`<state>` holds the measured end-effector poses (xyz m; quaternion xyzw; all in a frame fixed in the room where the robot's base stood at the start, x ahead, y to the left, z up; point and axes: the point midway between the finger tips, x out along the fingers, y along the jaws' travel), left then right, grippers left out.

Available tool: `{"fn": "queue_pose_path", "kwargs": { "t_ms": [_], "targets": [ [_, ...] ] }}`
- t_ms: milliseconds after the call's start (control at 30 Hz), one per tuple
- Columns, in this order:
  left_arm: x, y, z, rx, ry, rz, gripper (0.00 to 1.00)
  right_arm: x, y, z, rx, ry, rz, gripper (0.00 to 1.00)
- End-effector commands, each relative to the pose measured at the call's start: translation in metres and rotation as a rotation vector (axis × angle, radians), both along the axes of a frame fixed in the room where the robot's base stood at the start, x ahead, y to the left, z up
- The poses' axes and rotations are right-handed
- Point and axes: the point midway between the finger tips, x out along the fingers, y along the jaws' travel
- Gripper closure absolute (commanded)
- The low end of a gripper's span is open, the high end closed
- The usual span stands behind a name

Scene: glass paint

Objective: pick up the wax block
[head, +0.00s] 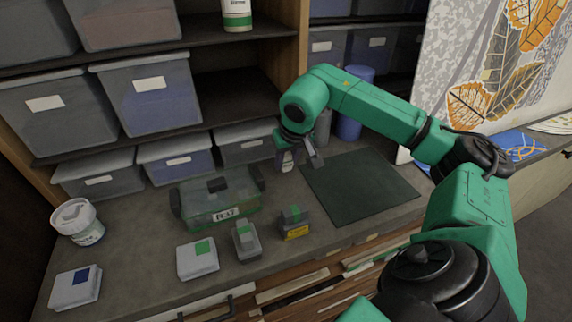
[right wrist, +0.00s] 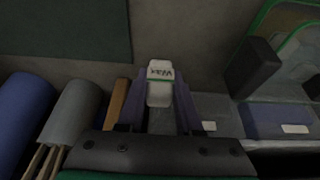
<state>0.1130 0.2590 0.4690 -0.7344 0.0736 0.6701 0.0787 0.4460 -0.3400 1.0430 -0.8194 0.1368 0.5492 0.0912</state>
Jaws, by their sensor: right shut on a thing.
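The wax block (right wrist: 159,72) is a small pale block with a dark "WAX" label and a green stripe, seen upside down in the right wrist view. It sits between the two fingers of my right gripper (right wrist: 160,97), which is shut on it. In the head view the right gripper (head: 302,157) hangs over the back of the counter, left of the dark green mat's far corner. The block (head: 287,161) shows there as a small pale patch, partly hidden by the gripper. Whether it touches the counter I cannot tell. My left gripper is not in view.
The dark green mat (head: 362,187) lies bare at right. Rolls (right wrist: 72,112) and shelf bins stand behind.

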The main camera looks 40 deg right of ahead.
Motion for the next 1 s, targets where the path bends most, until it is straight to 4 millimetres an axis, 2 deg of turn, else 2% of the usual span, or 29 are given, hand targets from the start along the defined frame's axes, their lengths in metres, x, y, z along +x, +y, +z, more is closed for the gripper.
{"fn": "queue_pose_path", "kwargs": {
  "t_ms": [167, 300, 400, 500, 633, 1000],
  "targets": [
    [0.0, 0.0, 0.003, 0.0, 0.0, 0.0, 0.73, 0.002, 0.001, 0.055, 0.006, -0.014, 0.002, 1.0],
    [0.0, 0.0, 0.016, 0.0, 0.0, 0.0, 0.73, 0.001, 0.002, 0.114, 0.006, -0.014, 0.003, 1.0],
    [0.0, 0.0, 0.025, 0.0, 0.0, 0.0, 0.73, 0.001, 0.001, 0.149, 0.004, -0.011, 0.002, 1.0],
    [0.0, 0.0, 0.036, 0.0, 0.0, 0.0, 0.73, 0.0, 0.0, 0.175, 0.002, -0.007, 0.001, 1.0],
    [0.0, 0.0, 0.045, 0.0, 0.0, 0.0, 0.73, 0.0, -0.001, 0.189, 0.0, -0.004, -0.001, 1.0],
    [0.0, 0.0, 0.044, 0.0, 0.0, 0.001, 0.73, 0.0, 0.0, 0.188, 0.001, -0.004, 0.0, 1.0]
  ]
}}
